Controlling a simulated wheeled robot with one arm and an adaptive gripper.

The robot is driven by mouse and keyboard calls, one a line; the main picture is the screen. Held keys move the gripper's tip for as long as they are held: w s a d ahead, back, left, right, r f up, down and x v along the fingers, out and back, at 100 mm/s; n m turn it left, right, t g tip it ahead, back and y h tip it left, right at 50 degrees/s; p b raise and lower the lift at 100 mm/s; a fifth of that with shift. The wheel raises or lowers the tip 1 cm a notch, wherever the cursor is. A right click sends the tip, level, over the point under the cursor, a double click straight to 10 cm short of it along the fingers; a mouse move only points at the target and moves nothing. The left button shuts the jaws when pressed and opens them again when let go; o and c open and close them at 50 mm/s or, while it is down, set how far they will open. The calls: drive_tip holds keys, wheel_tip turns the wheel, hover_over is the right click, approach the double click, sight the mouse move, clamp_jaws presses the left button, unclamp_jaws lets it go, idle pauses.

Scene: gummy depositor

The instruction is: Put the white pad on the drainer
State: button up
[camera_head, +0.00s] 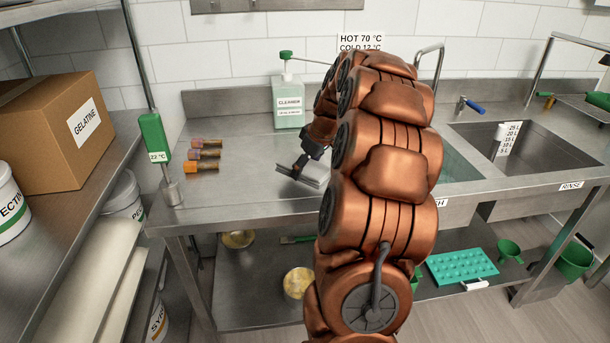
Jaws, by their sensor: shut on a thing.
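My gripper (295,173) is low over the left part of the steel counter, just in front of the cleanser bottle. It is shut on a pale grey-white flat piece (315,172), which looks like the white pad. My arm hides part of this piece, and I cannot tell whether it touches the counter. The drainer looks to be the raised metal rack (575,99) at the far right, behind the rinse sink, with green items on it. It is apart from my gripper, and the frame cuts off its right side.
A cleanser bottle (288,102) stands behind my gripper. Several brown-orange handled pieces (204,154) lie to the left, near a green thermometer (154,138). A tap with a blue handle (470,106) stands behind the sinks. My arm covers the middle of the counter.

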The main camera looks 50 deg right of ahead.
drive_tip(key=shift+w, duration=0.1)
drive_tip(key=shift+w+d, duration=0.15)
wheel_tip(320, 180, down, 3)
drive_tip(key=shift+f+p, duration=0.2)
drive_tip(key=shift+p, duration=0.4)
drive_tip(key=shift+f, duration=0.15)
drive_tip(key=shift+f, duration=0.2)
drive_tip(key=o, duration=1.1)
drive_tip(key=shift+r, duration=0.1)
drive_tip(key=shift+c, duration=0.2)
